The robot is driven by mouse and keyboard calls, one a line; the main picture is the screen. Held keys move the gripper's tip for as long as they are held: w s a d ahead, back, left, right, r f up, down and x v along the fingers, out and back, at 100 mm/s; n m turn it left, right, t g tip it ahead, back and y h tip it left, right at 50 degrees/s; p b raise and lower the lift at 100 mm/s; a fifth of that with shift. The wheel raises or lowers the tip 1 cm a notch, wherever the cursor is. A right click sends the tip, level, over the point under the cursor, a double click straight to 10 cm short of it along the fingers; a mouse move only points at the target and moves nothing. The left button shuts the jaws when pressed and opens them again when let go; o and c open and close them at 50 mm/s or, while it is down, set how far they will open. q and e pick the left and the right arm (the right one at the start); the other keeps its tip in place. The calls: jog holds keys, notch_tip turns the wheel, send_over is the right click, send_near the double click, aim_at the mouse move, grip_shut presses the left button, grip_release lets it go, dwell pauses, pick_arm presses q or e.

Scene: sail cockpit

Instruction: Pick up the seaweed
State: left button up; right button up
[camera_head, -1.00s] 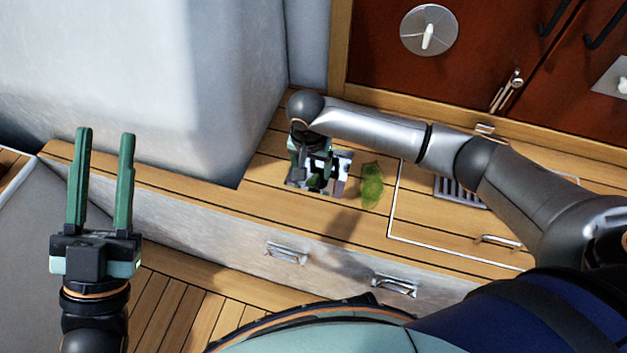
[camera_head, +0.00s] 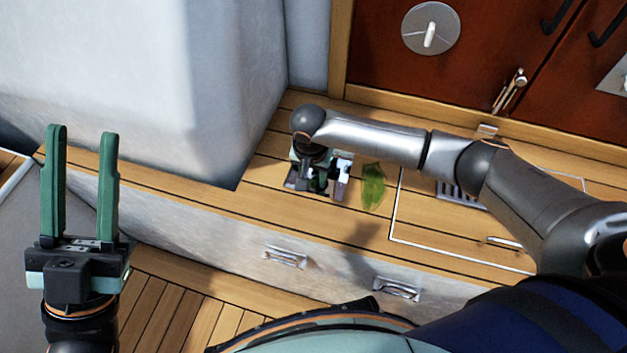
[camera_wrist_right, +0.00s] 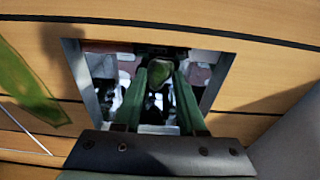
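A green, leaf-like piece of seaweed (camera_head: 374,187) lies on the wooden bench top, right of my right gripper in the head view. It also shows at the left edge of the right wrist view (camera_wrist_right: 28,88). My right gripper (camera_wrist_right: 161,66) points down at a square, cluttered or reflective recess (camera_wrist_right: 220,84); its green fingers are apart. A small rounded green thing (camera_wrist_right: 160,76) shows between or beyond its fingertips; I cannot tell whether they touch it. In the head view the right fingertips are mostly hidden. My left gripper (camera_head: 83,140) is open and empty at the left.
A metal grate (camera_head: 460,192) and a framed hatch (camera_head: 430,226) lie to the right on the bench top. A pale raised block (camera_head: 140,85) stands at the left. Red-brown cabinet doors (camera_head: 480,60) rise behind. Drawer handles (camera_head: 286,257) stick out below the front edge.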

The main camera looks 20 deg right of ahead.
grip_shut()
